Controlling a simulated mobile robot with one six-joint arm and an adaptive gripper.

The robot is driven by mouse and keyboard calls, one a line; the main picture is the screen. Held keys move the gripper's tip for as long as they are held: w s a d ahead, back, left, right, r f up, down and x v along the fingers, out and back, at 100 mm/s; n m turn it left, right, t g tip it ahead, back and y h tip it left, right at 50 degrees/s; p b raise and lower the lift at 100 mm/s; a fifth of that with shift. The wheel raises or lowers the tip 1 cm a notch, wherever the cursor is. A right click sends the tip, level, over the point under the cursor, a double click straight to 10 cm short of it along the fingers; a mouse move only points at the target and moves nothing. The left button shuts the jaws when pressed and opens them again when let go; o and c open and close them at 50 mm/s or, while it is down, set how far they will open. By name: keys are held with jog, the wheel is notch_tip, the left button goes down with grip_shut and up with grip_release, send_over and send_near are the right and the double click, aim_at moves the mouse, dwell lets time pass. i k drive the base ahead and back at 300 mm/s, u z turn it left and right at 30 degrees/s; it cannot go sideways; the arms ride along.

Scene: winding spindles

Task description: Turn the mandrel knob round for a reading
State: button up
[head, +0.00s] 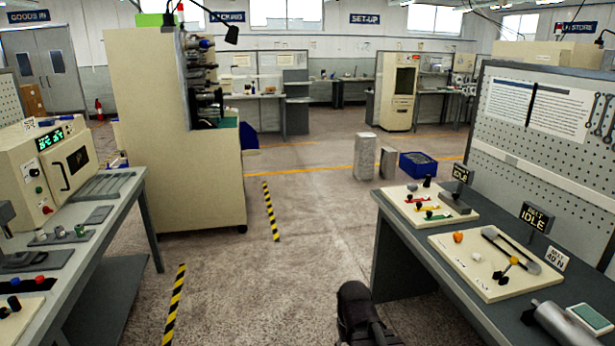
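No knob is plainly marked as the mandrel knob, so I cannot tell which one it is. A grey cylinder with a dark end (562,324) lies at the bench's front, beside a device with a green screen (590,318). The black end of my arm (360,312) shows low in the middle, left of the right bench and apart from the boards. Its fingers cannot be made out.
The right bench (420,262) also holds a second board (428,203) with coloured levers and an IDLE sign (534,217). A left bench (120,210) bears a cream instrument (68,160). A tall cream machine with spindles (150,130) stands behind. The floor between is clear.

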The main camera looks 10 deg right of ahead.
aim_at(411, 186)
jog(key=z, duration=0.2)
jog(key=i, duration=1.6)
jog(key=z, duration=0.6)
jog(key=i, duration=1.05)
jog(key=z, duration=0.2)
